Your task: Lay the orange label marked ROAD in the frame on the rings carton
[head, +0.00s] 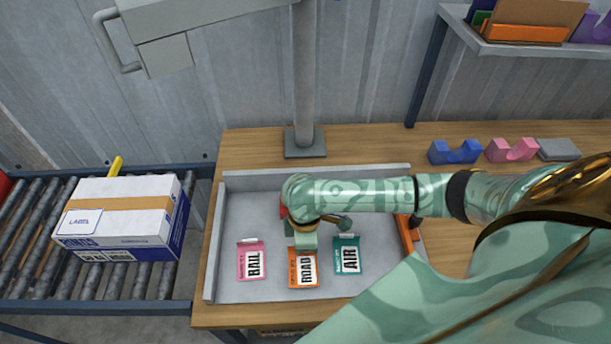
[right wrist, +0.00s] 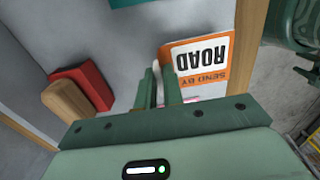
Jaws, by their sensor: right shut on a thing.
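The orange label marked ROAD (head: 302,270) lies in the grey tray, between a pink RAIL label (head: 251,262) and a teal AIR label (head: 347,257). My right gripper (head: 304,248) is at the label's far edge, shut on it. In the right wrist view the fingers (right wrist: 162,92) meet at the edge of the ROAD label (right wrist: 200,62), whose print appears upside down. The carton (head: 125,215), white and blue with a tan tape strip, stands on the roller conveyor at left. Its top has an outlined frame marked LABEL (head: 83,222).
The tray rim (head: 212,240) stands between the labels and the conveyor (head: 30,235). A grey post (head: 305,90) rises behind the tray. A red block with a wooden part (right wrist: 85,88) lies beside the gripper. Blue (head: 455,152) and pink (head: 511,150) holders stand at back right.

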